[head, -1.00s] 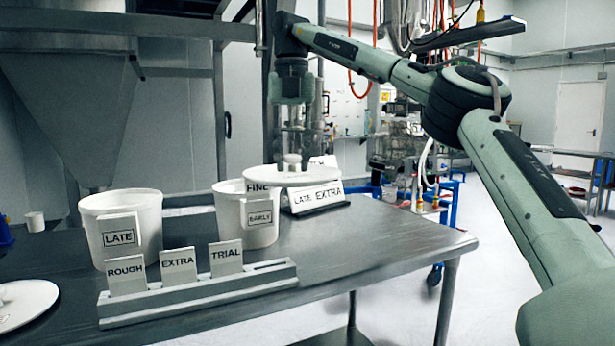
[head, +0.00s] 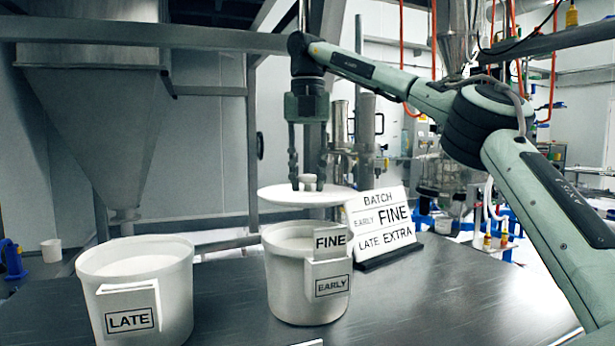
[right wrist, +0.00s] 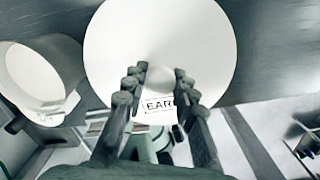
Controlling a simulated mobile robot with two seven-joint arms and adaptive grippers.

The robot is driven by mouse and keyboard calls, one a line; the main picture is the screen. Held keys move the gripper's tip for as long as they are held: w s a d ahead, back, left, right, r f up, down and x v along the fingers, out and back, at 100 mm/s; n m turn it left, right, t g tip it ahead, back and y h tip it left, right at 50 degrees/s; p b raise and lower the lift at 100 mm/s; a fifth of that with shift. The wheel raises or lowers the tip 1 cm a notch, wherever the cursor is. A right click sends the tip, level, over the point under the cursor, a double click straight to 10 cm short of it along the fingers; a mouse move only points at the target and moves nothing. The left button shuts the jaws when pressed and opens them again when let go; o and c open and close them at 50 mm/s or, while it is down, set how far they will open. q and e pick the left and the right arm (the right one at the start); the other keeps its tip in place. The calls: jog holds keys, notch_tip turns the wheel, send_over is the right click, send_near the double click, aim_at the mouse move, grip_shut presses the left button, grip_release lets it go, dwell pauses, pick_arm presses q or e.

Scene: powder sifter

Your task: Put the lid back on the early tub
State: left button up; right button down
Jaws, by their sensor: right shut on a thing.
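The early tub (head: 284,282) is white and open on the table, with an EARLY label and a FINE card (head: 331,241) in its front holder. My right gripper (head: 307,184) is shut on the knob of a flat white lid (head: 280,197). The lid hangs roughly level, apart from the tub, just above and behind its rim in the head view. In the right wrist view the lid (right wrist: 150,40) fills the upper middle, and a partly hidden label reading EAR (right wrist: 158,104) shows between the fingers. My left gripper is not in view.
The white late tub (head: 170,290) stands open at the left. A batch sign (head: 380,222) stands right of the early tub. A card top (head: 308,343) shows at the bottom edge. The table (head: 450,290) is clear at the right. A steel hopper (head: 95,120) hangs behind.

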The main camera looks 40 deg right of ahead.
aim_at(308, 191)
jog(key=shift+s+f, duration=0.2)
jog(key=shift+f, duration=0.65)
notch_tip(308, 191, down, 2)
jog(key=shift+f, duration=0.2)
jog(key=shift+f+b, duration=0.5)
jog(key=shift+f, duration=0.1)
jog(key=shift+w+f, duration=0.1)
jog(key=shift+f, duration=0.15)
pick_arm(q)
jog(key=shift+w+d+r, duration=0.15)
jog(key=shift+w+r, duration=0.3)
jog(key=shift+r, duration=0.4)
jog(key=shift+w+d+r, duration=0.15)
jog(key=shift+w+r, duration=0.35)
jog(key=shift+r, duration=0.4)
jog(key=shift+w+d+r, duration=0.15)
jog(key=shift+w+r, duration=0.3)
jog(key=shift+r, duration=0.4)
pick_arm(e)
jog(key=shift+f, duration=0.2)
pick_arm(q)
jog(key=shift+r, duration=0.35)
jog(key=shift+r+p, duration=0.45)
jog(key=shift+p, duration=0.05)
pick_arm(e)
jog(key=shift+f, duration=0.15)
jog(key=c, duration=1.1)
grip_release()
jog(key=shift+c, duration=0.2)
